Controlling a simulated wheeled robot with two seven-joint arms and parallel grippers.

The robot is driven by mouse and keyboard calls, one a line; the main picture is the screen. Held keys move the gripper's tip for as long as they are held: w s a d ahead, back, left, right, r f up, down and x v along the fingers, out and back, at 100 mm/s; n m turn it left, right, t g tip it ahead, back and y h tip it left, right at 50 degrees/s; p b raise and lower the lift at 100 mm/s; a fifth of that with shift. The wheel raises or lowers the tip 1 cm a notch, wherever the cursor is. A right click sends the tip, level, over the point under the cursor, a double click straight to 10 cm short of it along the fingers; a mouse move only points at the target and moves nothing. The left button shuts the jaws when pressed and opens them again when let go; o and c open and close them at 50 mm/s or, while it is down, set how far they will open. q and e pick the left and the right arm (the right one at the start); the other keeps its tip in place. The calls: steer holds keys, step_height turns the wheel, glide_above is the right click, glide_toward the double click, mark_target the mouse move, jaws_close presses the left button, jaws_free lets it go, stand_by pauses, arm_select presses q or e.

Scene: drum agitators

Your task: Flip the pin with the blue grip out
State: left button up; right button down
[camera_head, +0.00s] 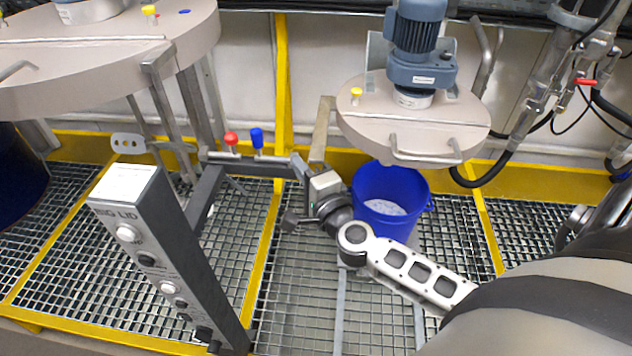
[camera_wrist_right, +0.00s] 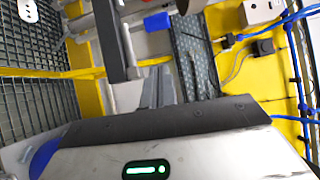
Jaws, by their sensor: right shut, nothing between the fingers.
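The pin with the blue grip (camera_head: 257,138) stands upright on a grey horizontal bar (camera_head: 275,168), beside a pin with a red grip (camera_head: 231,139) to its left. My right gripper (camera_head: 297,163) is at the right end of that bar, a short way right of the blue grip. Its fingers are shut and empty. In the right wrist view the blue grip (camera_wrist_right: 158,22) shows just beyond the shut fingertips (camera_wrist_right: 158,72), apart from them. Whether the fingers touch the bar cannot be told. My left gripper is not in view.
A control box on a dark post (camera_head: 165,250) stands left of the arm. A blue drum (camera_head: 365,185) stands behind my right wrist under a round lid with a motor (camera_head: 420,120). A larger lid (camera_head: 110,55) hangs at the upper left. The floor is metal grating.

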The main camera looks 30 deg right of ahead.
steer(key=s, duration=0.5)
steer(key=shift+a, duration=0.15)
steer(key=s+a+f+n+g+y, duration=0.1)
steer(key=s+a+f+n+y, duration=0.15)
steer(key=a+n, duration=0.3)
steer(key=s+a+f+n+g+y, duration=0.1)
steer(key=s+a+n+y, duration=0.25)
steer(key=n, duration=0.35)
steer(key=s+a+f+n+g+h, duration=0.1)
steer(key=s+a+f+n+g, duration=0.1)
steer(key=s+f+n+g, duration=0.4)
step_height(320, 180, down, 4)
steer(key=s+n, duration=0.1)
steer(key=n, duration=0.2)
steer(key=shift+s+f+h, duration=0.25)
steer(key=shift+h, duration=0.15)
